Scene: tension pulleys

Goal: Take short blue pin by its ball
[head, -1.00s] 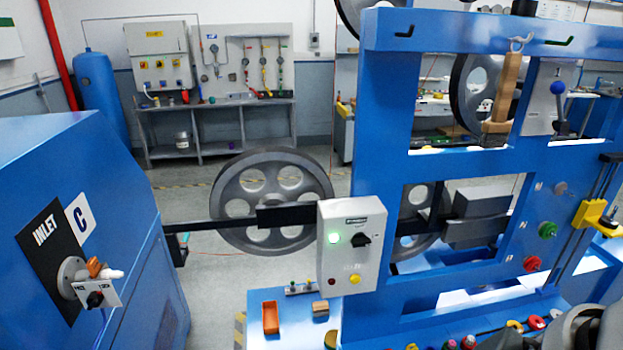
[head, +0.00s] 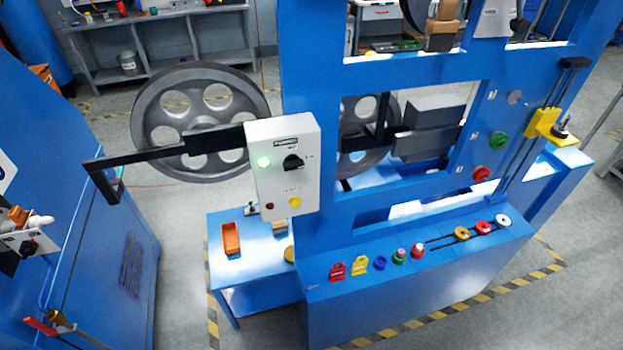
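A small blue piece (head: 379,262) sits on the front ledge of the blue frame, between a yellow tag-like piece (head: 359,266) and a green-topped piece (head: 399,255). It is too small to tell whether it is the short blue pin or where its ball is. No other short blue pin can be made out. Neither of my grippers is in view.
The blue ledge (head: 330,292) also bears a red tag-like piece (head: 337,271), a red-topped piece (head: 417,251) and ringed pieces on dark rods. A grey control box (head: 283,165) juts out at the left post. A low blue table (head: 225,265) holds an orange tray (head: 231,238).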

